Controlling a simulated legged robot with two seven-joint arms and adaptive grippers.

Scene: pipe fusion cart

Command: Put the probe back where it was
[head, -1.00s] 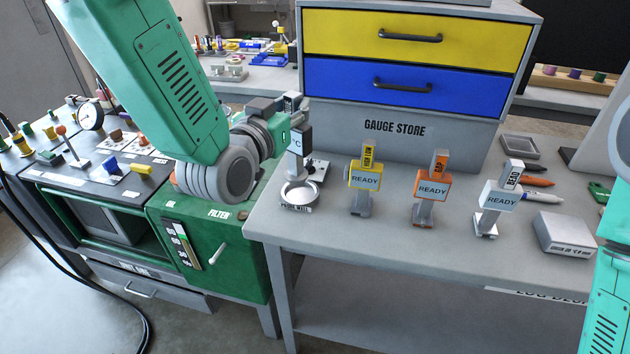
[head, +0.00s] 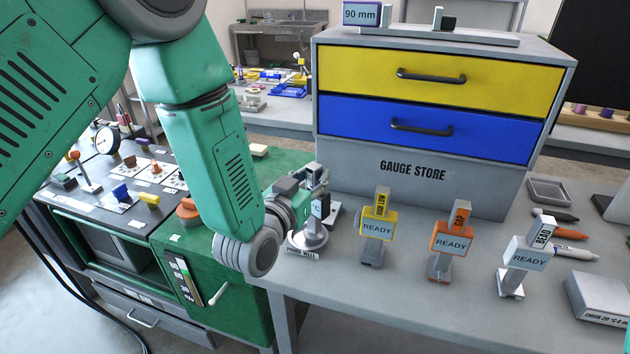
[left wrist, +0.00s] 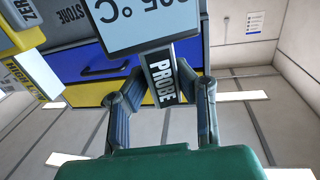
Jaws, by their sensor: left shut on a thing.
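My left gripper (head: 318,182) is shut on the probe (head: 320,207), above the front left part of the grey bench. In the left wrist view, the dark handle marked PROBE (left wrist: 162,75) sits between the two fingers (left wrist: 162,105), and its pale display (left wrist: 145,22) shows upside down with a °C reading, partly cut off. The round metal probe well (head: 308,243), with its PROBE WELL label, is just under the probe. My wrist covers part of the well, so I cannot tell whether the tip is inside it. My right gripper is out of view.
Yellow (head: 378,228), orange (head: 451,243) and white (head: 527,255) READY gauges stand in a row to the right. The gauge store (head: 415,170) rises behind. A green cabinet (head: 225,285) adjoins on the left. The bench front between the gauges is bare.

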